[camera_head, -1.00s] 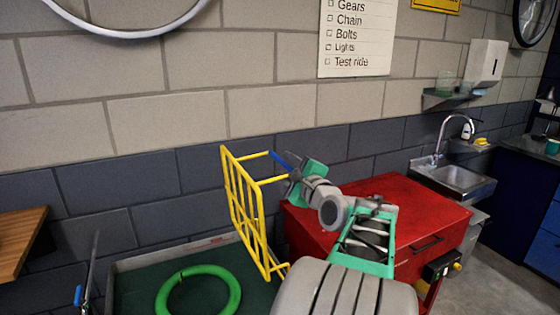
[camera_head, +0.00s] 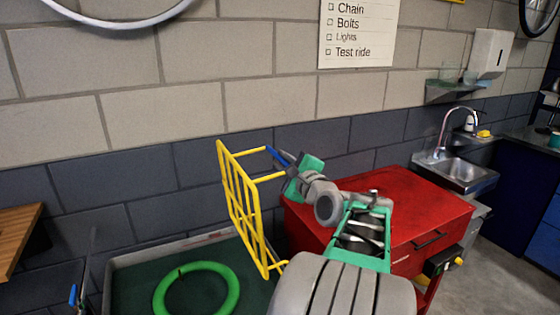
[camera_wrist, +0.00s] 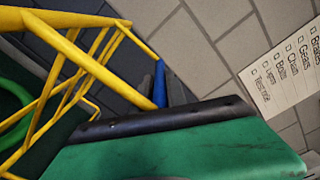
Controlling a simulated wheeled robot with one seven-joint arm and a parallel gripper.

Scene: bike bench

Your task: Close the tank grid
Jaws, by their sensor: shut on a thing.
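The yellow tank grid (camera_head: 241,205) stands raised, nearly upright and slightly tilted, at the right side of the grey tank (camera_head: 112,276). Its blue grip (camera_head: 279,155) is at the top. My gripper (camera_head: 284,160) is shut on this blue grip, to the right of the grid. In the wrist view the yellow bars of the grid (camera_wrist: 75,62) fill the left, and the blue grip (camera_wrist: 160,84) lies between my gripper's fingers (camera_wrist: 161,88). The tank's near side is out of frame.
A green ring (camera_head: 196,290) lies in the open tank. A red cabinet (camera_head: 425,215) stands right of the tank, close to my arm. A wooden shelf (camera_head: 20,236) is at the left. A sink (camera_head: 462,176) is at the back right. The tiled wall is behind.

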